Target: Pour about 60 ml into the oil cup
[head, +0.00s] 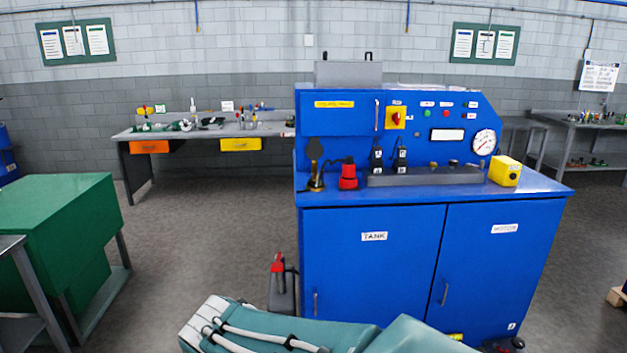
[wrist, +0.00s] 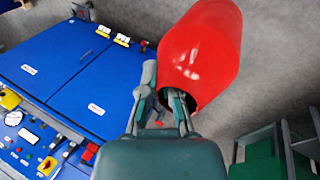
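In the wrist view, a large red vessel (wrist: 205,45) fills the top centre, tilted, with a dark opening at its lower end. My gripper (wrist: 163,95) has one finger outside its left edge and the other at the dark opening; it appears shut on it, though the contact is partly hidden. The contents cannot be seen. In the head view, a brass fitting with a dark top (head: 315,180) stands at the left of the blue bench top; I cannot tell whether this is the oil cup. A red thing with a black lever (head: 348,175) stands beside it.
The blue cabinet (head: 372,270) has a gauge (head: 484,141) and a yellow box (head: 505,171) on top. A dark box with a red-topped post (head: 278,263) stands at its left front corner. A green cabinet (head: 55,220) is at left, with clear floor between.

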